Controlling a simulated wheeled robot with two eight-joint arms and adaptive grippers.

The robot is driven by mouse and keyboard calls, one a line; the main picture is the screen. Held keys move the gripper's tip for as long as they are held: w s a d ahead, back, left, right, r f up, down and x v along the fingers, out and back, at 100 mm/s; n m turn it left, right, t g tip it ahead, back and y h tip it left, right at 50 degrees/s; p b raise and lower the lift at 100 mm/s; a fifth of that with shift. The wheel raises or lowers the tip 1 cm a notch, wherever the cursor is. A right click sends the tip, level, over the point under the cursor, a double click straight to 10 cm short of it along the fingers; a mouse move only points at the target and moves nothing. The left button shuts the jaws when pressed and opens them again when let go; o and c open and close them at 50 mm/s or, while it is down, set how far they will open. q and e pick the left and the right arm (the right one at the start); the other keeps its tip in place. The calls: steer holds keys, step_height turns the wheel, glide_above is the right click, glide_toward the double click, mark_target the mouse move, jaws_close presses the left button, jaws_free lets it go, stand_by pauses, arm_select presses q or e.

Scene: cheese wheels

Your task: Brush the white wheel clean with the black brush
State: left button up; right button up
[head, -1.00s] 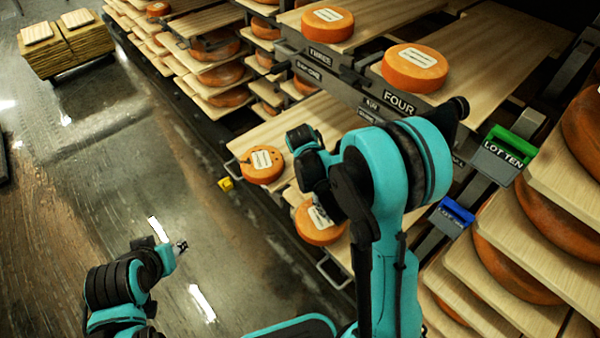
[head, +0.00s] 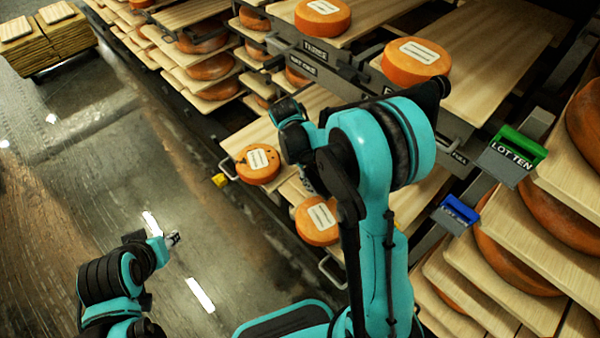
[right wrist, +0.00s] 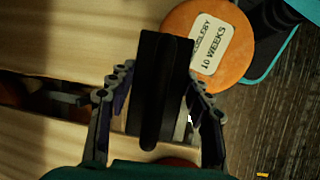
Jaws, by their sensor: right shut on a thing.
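My right gripper (right wrist: 158,98) is shut on the black brush (right wrist: 163,75), which shows as a dark upright block between its fingers in the right wrist view. In the head view my right arm mostly hides this gripper, and I cannot make out the brush. An orange wheel (right wrist: 230,65) with a "10 WEEKS" label lies just beyond the brush in the wrist view; I cannot tell whether they touch. In the head view, two labelled orange wheels, (head: 257,165) and (head: 316,222), lie on low boards beside my right arm. No wheel looks clearly white. My left gripper (head: 172,240) hangs over the floor, its fingers too small to judge.
A green "LOT TEN" holder (head: 513,155) and a blue holder (head: 456,212) stand at the right. Stacked boards (head: 50,38) stand back left.

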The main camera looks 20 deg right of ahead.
mark_target(322, 172)
steer(key=shift+s+r+p, duration=0.2)
steer(key=shift+r+p, duration=0.05)
steer(key=shift+r, duration=0.3)
steer(key=shift+s+r+p, duration=0.15)
steer(key=shift+r+p, duration=0.1)
steer(key=shift+r, duration=0.25)
steer(key=shift+w+r+p, duration=0.2)
steer(key=shift+r+p, duration=0.3)
steer(key=shift+r, duration=0.15)
steer(key=shift+r+p, duration=0.85)
steer(key=shift+r, duration=0.45)
arm_select(q)
steer(key=r, duration=0.2)
steer(key=s+r, duration=0.1)
steer(key=r, duration=0.1)
steer(key=shift+r, duration=0.1)
arm_select(e)
steer(key=shift+f, duration=0.1)
